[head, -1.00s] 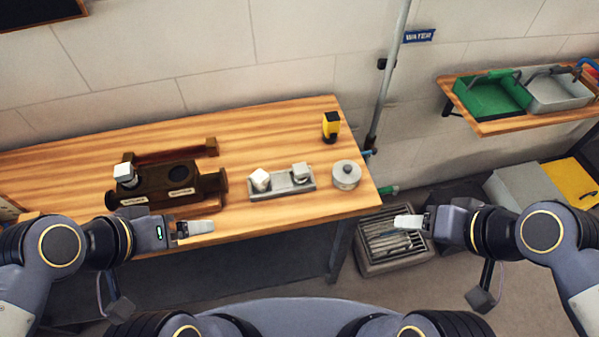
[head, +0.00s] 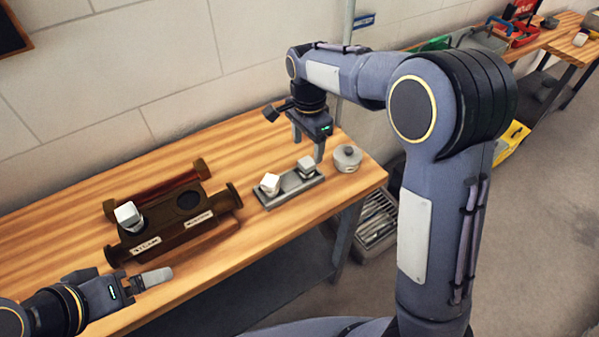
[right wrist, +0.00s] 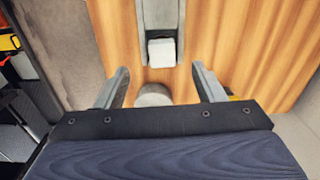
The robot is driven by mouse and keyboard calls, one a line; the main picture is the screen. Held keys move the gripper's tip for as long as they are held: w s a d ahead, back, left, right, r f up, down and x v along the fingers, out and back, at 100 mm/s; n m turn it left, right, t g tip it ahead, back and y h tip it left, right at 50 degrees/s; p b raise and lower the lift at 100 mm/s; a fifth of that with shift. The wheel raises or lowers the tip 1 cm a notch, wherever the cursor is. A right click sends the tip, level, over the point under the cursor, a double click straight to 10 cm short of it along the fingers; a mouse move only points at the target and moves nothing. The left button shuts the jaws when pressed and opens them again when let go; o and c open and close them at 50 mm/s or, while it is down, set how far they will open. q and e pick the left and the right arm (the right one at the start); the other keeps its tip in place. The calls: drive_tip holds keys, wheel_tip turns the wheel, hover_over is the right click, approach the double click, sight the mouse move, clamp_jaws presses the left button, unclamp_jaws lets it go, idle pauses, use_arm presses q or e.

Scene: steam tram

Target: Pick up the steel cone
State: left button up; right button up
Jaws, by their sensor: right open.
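No piece shows clearly as a steel cone. A grey tray (head: 291,191) on the bench holds two pale pieces, a left one (head: 270,184) and a right one (head: 306,166); their exact shapes are too small to tell. My right gripper (head: 308,146) points down, open and empty, above the bench near the tray's right end. In the right wrist view the tray (right wrist: 160,18) with a pale block (right wrist: 162,52) lies ahead of the spread fingers (right wrist: 163,86), and a round grey pot (right wrist: 153,96) shows between them. My left gripper (head: 150,280) is at the bench's front edge.
The lidded grey pot (head: 347,158) stands right of the tray. A dark brown block (head: 165,235) with labels, a dark round hole and a pale piece (head: 128,216) stands left. A slotted grey crate (head: 377,222) is on the floor. Bare wood (head: 245,150) lies behind the tray.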

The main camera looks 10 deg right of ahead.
sight(307, 161)
wheel_tip(307, 161, down, 7)
drive_tip(key=shift+w+f+p, duration=0.15)
drive_tip(key=shift+p, duration=0.25)
drive_tip(key=shift+c, duration=0.3)
drive_tip(key=c, duration=1.2)
drive_tip(key=shift+o, duration=0.2)
